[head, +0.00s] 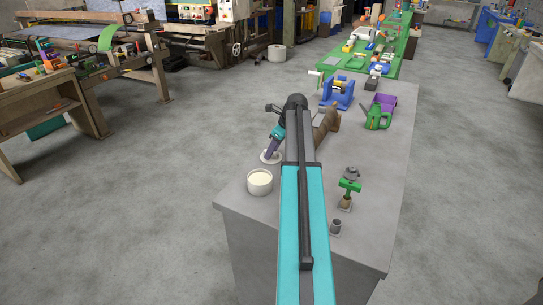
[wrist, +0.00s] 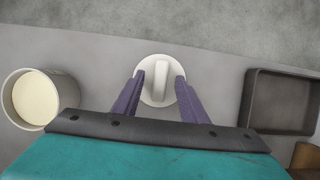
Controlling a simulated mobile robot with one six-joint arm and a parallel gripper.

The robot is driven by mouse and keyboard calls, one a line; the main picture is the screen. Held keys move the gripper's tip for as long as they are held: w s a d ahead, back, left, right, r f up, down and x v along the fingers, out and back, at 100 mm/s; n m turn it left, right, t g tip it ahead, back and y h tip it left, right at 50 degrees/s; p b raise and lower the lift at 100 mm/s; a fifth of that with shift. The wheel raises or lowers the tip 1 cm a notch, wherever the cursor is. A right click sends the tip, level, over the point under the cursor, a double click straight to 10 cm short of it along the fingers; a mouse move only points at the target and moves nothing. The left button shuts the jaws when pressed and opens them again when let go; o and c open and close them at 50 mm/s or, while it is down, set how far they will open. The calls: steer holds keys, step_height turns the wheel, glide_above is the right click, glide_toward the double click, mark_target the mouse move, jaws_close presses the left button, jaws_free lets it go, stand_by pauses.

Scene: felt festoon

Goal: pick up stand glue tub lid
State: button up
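The glue tub lid (wrist: 160,64) is a white disc with a raised bar handle, lying on the grey bench top. In the head view the lid (head: 264,157) shows at the bench's left edge, partly behind my gripper. My gripper (wrist: 161,88) is open, its two purple fingers on either side of the handle; whether they touch it I cannot tell. In the head view my gripper (head: 271,149) points down at the lid. The glue tub (head: 260,183) is a white open pot of cream glue, nearer than the lid. It also shows at left in the wrist view (wrist: 20,106).
A dark tray (wrist: 275,100) stands right of the lid in the wrist view. On the bench (head: 290,215) are a blue device (head: 337,92), a green watering can (head: 377,117), a green-clamped stand (head: 349,187) and a small grey cup (head: 336,227). Floor left of the bench is clear.

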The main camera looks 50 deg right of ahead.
stand_by(0.5)
jaws_close()
steer(key=shift+r, duration=0.1)
step_height(320, 180, up, 10)
steer(key=b, duration=0.1)
steer(key=shift+b, duration=0.35)
stand_by(0.4)
stand_by(0.5)
